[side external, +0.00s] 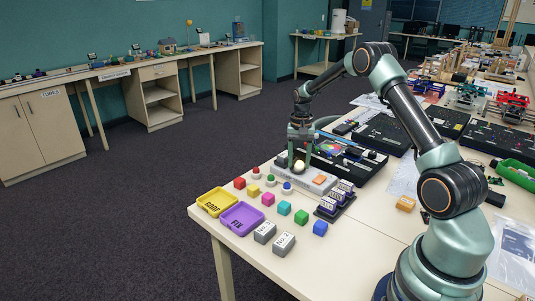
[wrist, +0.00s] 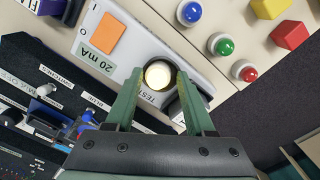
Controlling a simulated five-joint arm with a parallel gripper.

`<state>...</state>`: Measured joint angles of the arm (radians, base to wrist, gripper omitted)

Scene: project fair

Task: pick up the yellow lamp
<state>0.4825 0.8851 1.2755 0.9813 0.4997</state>
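The yellow lamp is a small round, pale yellow-white lit dome (wrist: 158,74), seated in the grey test box (wrist: 120,58) labelled "TEST" and "20 mA". It also shows as a pale ball in the side view (side external: 299,165). My gripper (wrist: 160,78) points down over the box, with one green finger on each side of the lamp. Narrow gaps seem to show between the fingers and the lamp, so the gripper looks open. In the side view my gripper (side external: 299,160) is low over the box; contact with the lamp cannot be made out.
An orange switch (wrist: 101,36) is on the same box. Push buttons with blue (wrist: 190,13), green (wrist: 225,46) and red tops stand close by. A black mixer-like panel (side external: 345,157) lies behind the box. Coloured cubes and yellow (side external: 205,208) and purple (side external: 228,225) trays occupy the table's front.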

